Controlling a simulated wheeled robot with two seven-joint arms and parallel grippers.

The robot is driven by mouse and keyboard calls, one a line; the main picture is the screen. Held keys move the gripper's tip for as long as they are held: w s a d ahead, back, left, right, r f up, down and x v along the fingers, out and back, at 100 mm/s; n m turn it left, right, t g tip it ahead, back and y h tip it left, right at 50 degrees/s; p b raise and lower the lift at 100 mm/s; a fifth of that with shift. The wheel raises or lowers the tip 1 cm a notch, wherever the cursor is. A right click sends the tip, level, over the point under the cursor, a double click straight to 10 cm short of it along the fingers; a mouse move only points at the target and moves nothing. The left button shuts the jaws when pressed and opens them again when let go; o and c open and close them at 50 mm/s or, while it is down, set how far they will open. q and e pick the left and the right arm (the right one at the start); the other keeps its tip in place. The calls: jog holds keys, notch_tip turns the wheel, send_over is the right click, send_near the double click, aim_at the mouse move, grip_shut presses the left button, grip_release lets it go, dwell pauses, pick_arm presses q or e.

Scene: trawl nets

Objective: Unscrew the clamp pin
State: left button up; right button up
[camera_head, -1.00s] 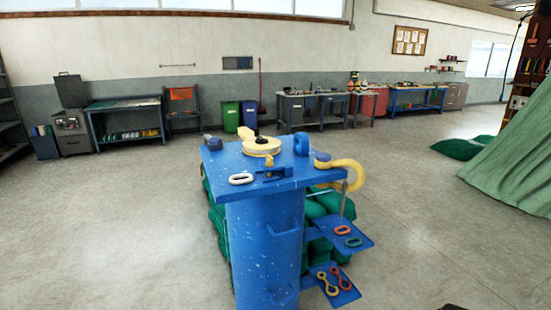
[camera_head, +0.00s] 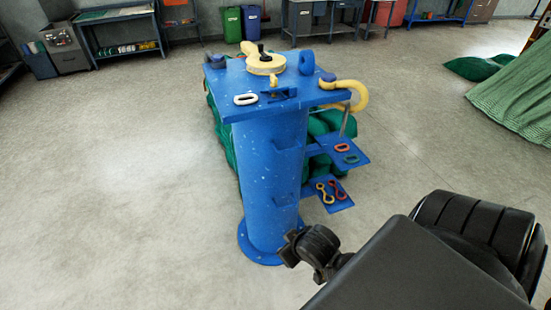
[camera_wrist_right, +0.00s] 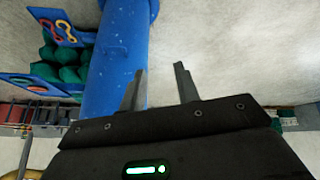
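A blue stand (camera_head: 272,180) rises from the floor in the middle of the head view. A small blue bracket (camera_head: 281,94) with a yellow piece is at the plate's front edge. I cannot tell which of these parts is the clamp pin. My right gripper (camera_wrist_right: 160,68) is open and empty in the right wrist view, its fingers apart and pointing towards the blue column (camera_wrist_right: 118,50). My left gripper is out of view.
A white link (camera_head: 246,99) and a large yellow shackle (camera_head: 354,93) are at the plate's edges. Two small side shelves (camera_head: 360,157) hold coloured links and shackles. Green bundles (camera_head: 325,124) lie behind the stand. The floor to the left is clear.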

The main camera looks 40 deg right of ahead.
jog(key=w+d+r+m+t+h, duration=0.1)
jog(key=w+d+r+t, duration=0.2)
jog(key=w+d+r, duration=0.4)
jog(key=w+d+r+m+t+h, duration=0.2)
jog(key=w+d+r+t, duration=0.15)
jog(key=w+r, duration=0.55)
jog(key=m+t+h, duration=0.2)
jog(key=t, duration=0.2)
send_near(276, 80)
jog(key=p+x, duration=0.4)
jog(key=x, duration=0.5)
jog(key=shift+w+d+r, duration=0.1)
jog(key=shift+w, duration=0.05)
jog(key=shift+w+d+p, duration=0.2)
jog(key=shift+w+p, duration=0.2)
jog(key=shift+w, duration=0.15)
jog(key=shift+c, duration=0.4)
grip_shut()
